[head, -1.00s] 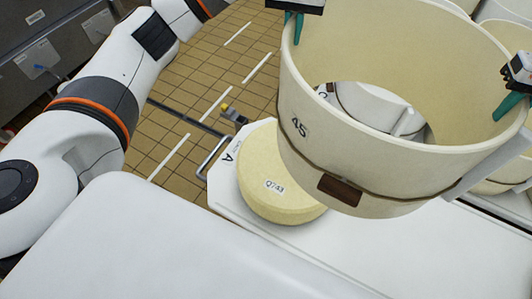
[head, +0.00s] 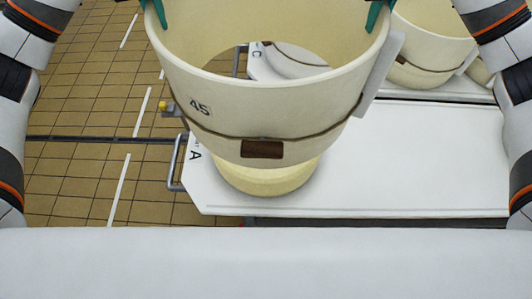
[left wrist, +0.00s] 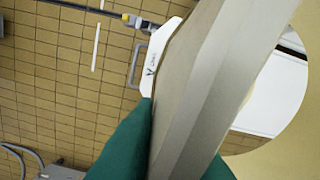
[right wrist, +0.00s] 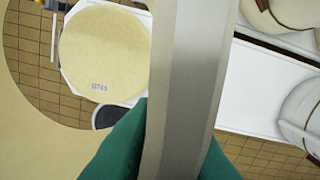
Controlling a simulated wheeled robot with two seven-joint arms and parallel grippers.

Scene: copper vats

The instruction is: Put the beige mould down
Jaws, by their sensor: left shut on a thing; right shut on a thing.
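The beige mould (head: 255,110) is a large open ring marked 45, with a brown plate on its front. I hold it raised above a white board (head: 400,165). My left gripper (head: 158,12) is shut on its left rim and my right gripper (head: 377,16) on its right rim. Both grippers' teal fingers clasp the mould wall in the wrist views. A pale yellow cheese wheel (head: 265,182) lies on the board below the mould, partly hidden by it. In the right wrist view the wheel (right wrist: 105,50) shows through the mould's bottom opening, apart from the wall.
The board's left end is marked A, with a metal handle (head: 176,165) beside it. Its right part is bare. Another beige mould (head: 430,45) stands behind on the right. Tiled floor (head: 80,120) lies to the left. A white surface (head: 260,262) fills the near edge.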

